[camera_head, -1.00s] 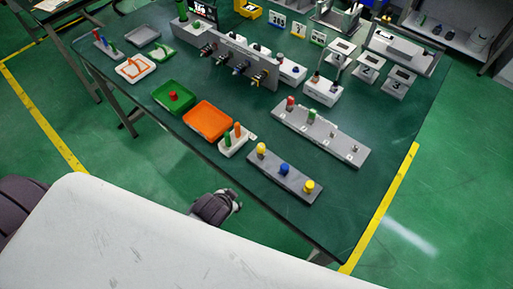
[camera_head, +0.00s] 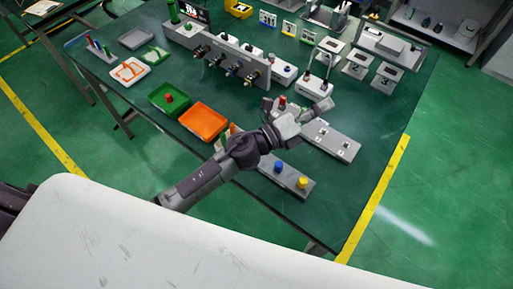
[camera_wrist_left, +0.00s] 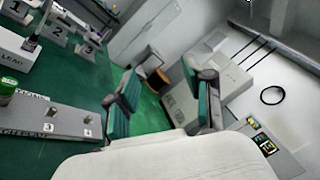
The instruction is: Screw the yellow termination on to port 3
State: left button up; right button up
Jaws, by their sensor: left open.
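The yellow termination (camera_head: 302,182) stands at the right end of a grey holder strip (camera_head: 291,190), beside a blue one (camera_head: 279,167). The strip's left end is hidden behind my left arm. Port 3 (camera_head: 323,132) is a bare metal stub on the grey port strip (camera_head: 335,143), left of bare port 4 (camera_head: 346,146). In the left wrist view, port 3 (camera_wrist_left: 52,112) shows at the left. My left gripper (camera_head: 298,107) is open above the left part of the port strip, with nothing visible between its fingers (camera_wrist_left: 163,95). My right gripper is not in view.
A red cap (camera_head: 283,102) is on the port strip; a green cap (camera_wrist_left: 6,84) shows in the wrist view. An orange tray (camera_head: 203,121) and green tray (camera_head: 168,98) lie left of the arm. The generator panel (camera_head: 233,67) stands behind. The table's right corner is clear.

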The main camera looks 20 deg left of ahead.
pick_arm(q)
jog(key=s+d+f+m+g+h, duration=0.1)
jog(key=s+d+m+g+h, duration=0.2)
jog(key=d+m+g, duration=0.6)
jog(key=s+a+f+m+g+y+p, duration=0.1)
jog(key=s+a+f+m+g+y, duration=0.25)
jog(key=a+f+m+y, duration=0.6)
jog(key=w+a+f+m+y, duration=0.1)
jog(key=a+m+y, duration=0.1)
jog(key=a, duration=0.3)
jog(key=w+a+m+g+y, duration=0.1)
jog(key=w+a+m+y, duration=0.1)
jog(key=a, duration=0.3)
jog(key=w+a+f+m+y+p, duration=0.1)
jog(key=w+a+m+y, duration=0.1)
jog(key=a, duration=0.3)
jog(key=shift+f+m+g+y, duration=0.3)
jog(key=shift+m+y, duration=0.25)
jog(key=shift+m, duration=0.3)
